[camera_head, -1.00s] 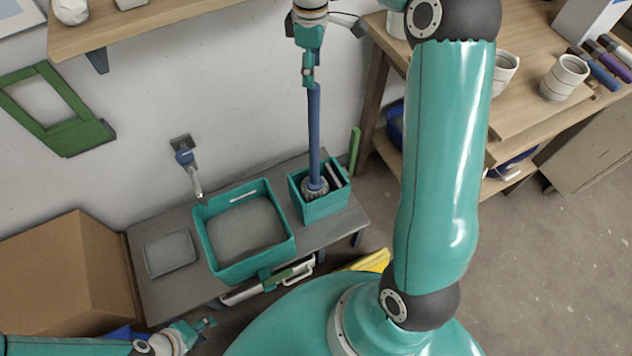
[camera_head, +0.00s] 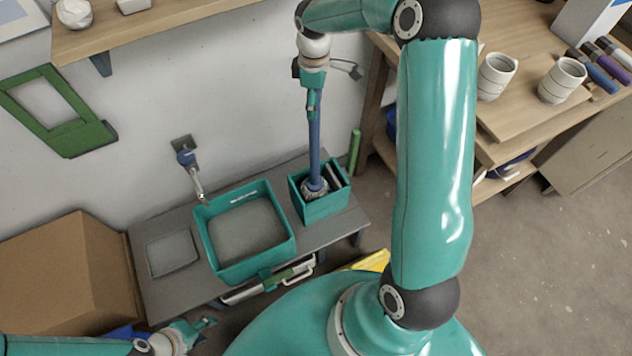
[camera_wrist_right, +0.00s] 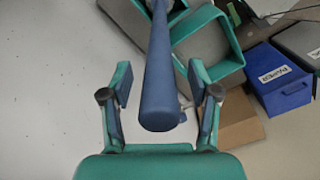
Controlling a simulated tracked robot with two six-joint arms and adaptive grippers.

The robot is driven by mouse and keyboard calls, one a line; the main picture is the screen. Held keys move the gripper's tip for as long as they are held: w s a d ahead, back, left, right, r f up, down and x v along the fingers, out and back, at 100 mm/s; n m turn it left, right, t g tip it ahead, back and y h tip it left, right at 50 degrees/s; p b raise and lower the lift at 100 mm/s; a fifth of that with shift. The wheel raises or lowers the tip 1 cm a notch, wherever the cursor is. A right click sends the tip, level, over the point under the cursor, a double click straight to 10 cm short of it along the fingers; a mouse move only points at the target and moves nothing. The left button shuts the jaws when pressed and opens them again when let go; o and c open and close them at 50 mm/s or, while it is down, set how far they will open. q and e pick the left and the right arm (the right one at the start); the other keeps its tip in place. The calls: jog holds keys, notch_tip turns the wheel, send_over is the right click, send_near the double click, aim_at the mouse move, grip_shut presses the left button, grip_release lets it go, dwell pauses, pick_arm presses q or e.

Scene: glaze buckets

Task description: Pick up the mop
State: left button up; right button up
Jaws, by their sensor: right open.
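The mop has a blue handle (camera_head: 314,150) that stands upright, with its grey head (camera_head: 314,188) in a small teal bucket (camera_head: 325,209). In the right wrist view the handle (camera_wrist_right: 159,75) runs between the two fingers, its near end close to the palm. My right gripper (camera_head: 312,103) is open at the top of the handle, pointing down, with a finger on each side; the wrist view also shows the open gripper (camera_wrist_right: 163,95), with gaps beside the handle. My left gripper (camera_head: 207,327) is low at the left, away from the mop; its jaw opening is unclear.
A larger teal basin (camera_head: 285,253) and a flat grey tray (camera_head: 172,254) are on the low grey bench (camera_head: 160,300). A cardboard box (camera_head: 60,270) stands at left. A wooden table with cups (camera_head: 496,77) is at right. The wall is close behind the mop.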

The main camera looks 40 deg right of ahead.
grip_shut()
jog(key=shift+r, duration=0.2)
dwell(0.4)
